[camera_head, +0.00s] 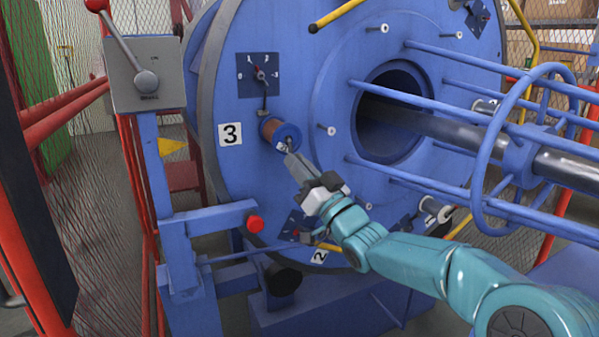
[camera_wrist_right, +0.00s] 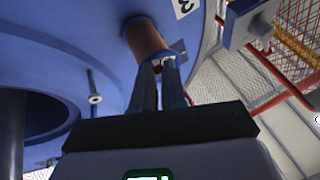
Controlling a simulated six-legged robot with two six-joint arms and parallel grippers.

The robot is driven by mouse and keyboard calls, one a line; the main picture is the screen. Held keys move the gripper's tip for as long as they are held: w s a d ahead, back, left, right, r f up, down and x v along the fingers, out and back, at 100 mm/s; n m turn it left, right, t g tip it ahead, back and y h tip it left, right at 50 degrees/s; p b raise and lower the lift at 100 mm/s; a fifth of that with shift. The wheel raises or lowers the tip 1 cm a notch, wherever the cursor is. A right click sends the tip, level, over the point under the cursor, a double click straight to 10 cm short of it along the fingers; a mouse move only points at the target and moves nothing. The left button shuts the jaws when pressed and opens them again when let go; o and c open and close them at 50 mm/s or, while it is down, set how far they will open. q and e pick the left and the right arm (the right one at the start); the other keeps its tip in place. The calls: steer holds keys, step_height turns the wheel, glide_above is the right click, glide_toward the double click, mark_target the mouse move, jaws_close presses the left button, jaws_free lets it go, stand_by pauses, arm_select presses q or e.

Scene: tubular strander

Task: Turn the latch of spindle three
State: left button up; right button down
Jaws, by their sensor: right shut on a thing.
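Spindle three is a copper-coloured bobbin with a blue flange (camera_head: 285,136) on the blue disc, beside a white plate marked 3 (camera_head: 230,134). Its copper body also shows in the right wrist view (camera_wrist_right: 146,38). My right gripper (camera_head: 286,150) reaches up to the front end of this spindle from the lower right. In the right wrist view its two fingers (camera_wrist_right: 160,68) are shut on a small pale piece at the spindle's end, which looks like the latch; the fingers hide most of it. My left gripper is not in view.
Blue rods and a hoop (camera_head: 483,165) stand out at the right around a dark shaft. A lever box (camera_head: 145,75) and a red button (camera_head: 255,224) are at the left.

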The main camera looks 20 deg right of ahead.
steer(key=c, duration=1.2)
jaws_free()
steer(key=v, duration=1.6)
steer(key=shift+s+d, duration=0.1)
steer(key=shift+s, duration=0.05)
